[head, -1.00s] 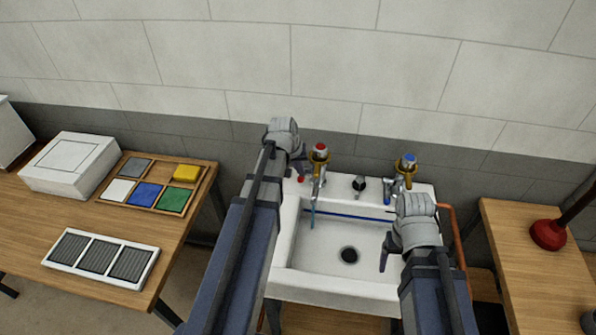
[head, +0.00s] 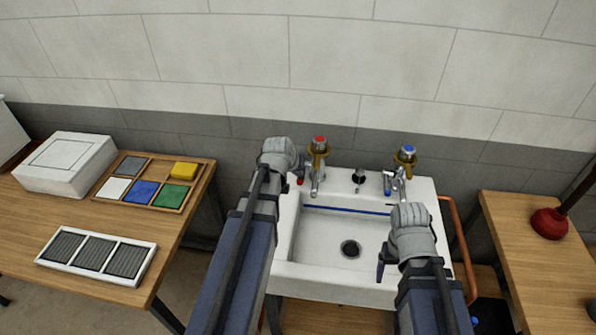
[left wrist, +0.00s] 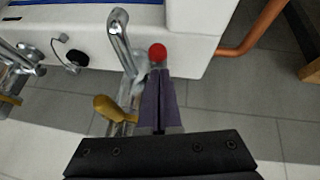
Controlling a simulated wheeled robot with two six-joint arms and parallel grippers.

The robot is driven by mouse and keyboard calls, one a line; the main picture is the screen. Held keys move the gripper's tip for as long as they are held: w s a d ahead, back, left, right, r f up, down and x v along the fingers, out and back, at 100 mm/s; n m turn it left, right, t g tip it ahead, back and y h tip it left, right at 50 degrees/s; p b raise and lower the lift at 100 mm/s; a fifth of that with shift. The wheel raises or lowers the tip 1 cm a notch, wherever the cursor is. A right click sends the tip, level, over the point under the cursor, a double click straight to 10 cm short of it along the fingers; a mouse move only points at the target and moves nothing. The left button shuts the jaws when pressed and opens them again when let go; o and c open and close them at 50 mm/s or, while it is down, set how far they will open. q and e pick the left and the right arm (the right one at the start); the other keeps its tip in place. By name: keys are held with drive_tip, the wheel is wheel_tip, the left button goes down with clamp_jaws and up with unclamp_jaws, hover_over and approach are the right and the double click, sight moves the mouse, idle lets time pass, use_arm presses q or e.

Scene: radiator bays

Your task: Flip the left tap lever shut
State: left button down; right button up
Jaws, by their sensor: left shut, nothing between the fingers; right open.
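The left tap (head: 319,150) has a red cap and a brass collar, and its chrome spout (head: 316,187) hangs over the white sink (head: 300,283). Its lever ends in a red knob (head: 300,181), also in the left wrist view (left wrist: 157,54). No water shows under the spout. My left gripper (head: 301,166) is at the left of this tap. In the left wrist view its purple fingers (left wrist: 161,76) are together and empty, right by the red knob; I cannot tell if they touch it. My right gripper (head: 381,268) is over the sink's right side, open.
A blue-capped tap (head: 406,156) stands at the sink's right, with a black plug (head: 358,176) between the taps. A copper pipe (head: 460,245) runs down the sink's right side. A left table holds a white box (head: 65,163) and coloured tiles; a right table holds a red plunger (head: 549,223).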

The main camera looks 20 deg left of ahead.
use_arm(q)
drive_tip(key=shift+s+f+b, duration=0.25)
drive_tip(key=shift+f+b, duration=0.05)
drive_tip(key=shift+f, duration=0.15)
use_arm(e)
drive_tip(key=shift+f, duration=0.45)
use_arm(q)
drive_tip(key=shift+s+d+f, duration=0.1)
drive_tip(key=shift+s, duration=0.1)
use_arm(e)
drive_tip(key=shift+f, duration=0.1)
use_arm(q)
drive_tip(key=p+v, duration=1)
drive_tip(key=v, duration=0.3)
drive_tip(key=shift+a+p, duration=0.2)
drive_tip(key=shift+p, duration=0.2)
use_arm(e)
wheel_tip(320, 180, up, 11)
drive_tip(key=shift+a, duration=0.4)
drive_tip(key=shift+s, duration=0.1)
